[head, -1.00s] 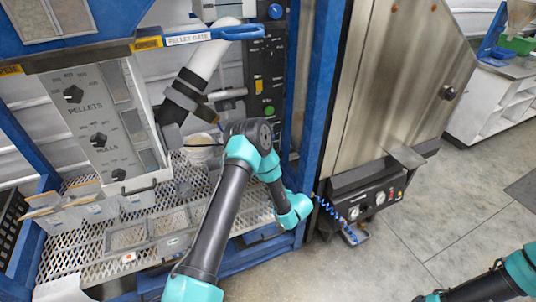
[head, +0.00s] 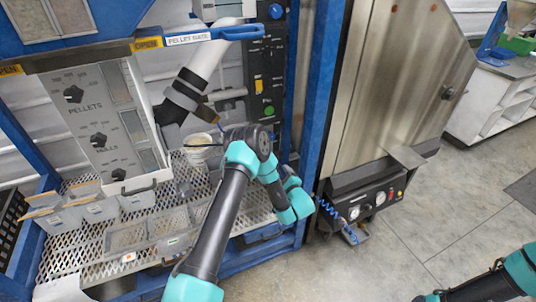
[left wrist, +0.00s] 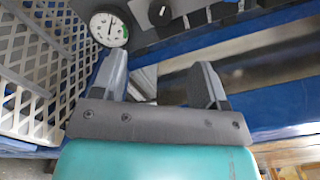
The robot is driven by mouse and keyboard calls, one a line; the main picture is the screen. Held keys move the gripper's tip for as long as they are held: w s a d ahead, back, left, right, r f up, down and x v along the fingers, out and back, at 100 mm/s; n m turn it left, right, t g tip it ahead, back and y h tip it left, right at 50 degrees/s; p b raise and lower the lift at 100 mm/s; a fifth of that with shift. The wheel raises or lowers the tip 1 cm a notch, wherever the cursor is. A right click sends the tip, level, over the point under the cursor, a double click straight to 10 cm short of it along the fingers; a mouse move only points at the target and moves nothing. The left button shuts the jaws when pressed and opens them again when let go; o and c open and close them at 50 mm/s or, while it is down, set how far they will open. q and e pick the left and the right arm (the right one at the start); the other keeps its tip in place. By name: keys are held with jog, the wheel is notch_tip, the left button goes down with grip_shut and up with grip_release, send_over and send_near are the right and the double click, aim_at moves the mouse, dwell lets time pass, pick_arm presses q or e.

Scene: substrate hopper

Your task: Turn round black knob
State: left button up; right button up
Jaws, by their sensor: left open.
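In the left wrist view, a round black knob (left wrist: 159,12) sits on a grey panel at the top edge, just right of a white dial gauge (left wrist: 108,29). My left gripper (left wrist: 160,78) is open and empty, its two grey fingers pointing up toward the panel and apart from the knob. In the head view, my left wrist (head: 296,203) hangs beside the blue frame post, and its fingers cannot be made out. Several black knobs, such as the top one (head: 73,94), are on the PELLETS panel (head: 110,115). My right gripper is not seen.
A steel cabinet (head: 395,75) stands to the right, with a black gauge panel (head: 368,203) low on it and a coiled blue hose (head: 328,208). A mesh shelf (head: 85,255) and a white bucket (head: 198,150) lie left.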

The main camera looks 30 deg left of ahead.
pick_arm(q)
jog(key=x, duration=1.6)
jog(key=shift+d, duration=0.1)
jog(key=shift+c, duration=0.4)
jog(key=c, duration=0.8)
jog(key=shift+c, duration=0.2)
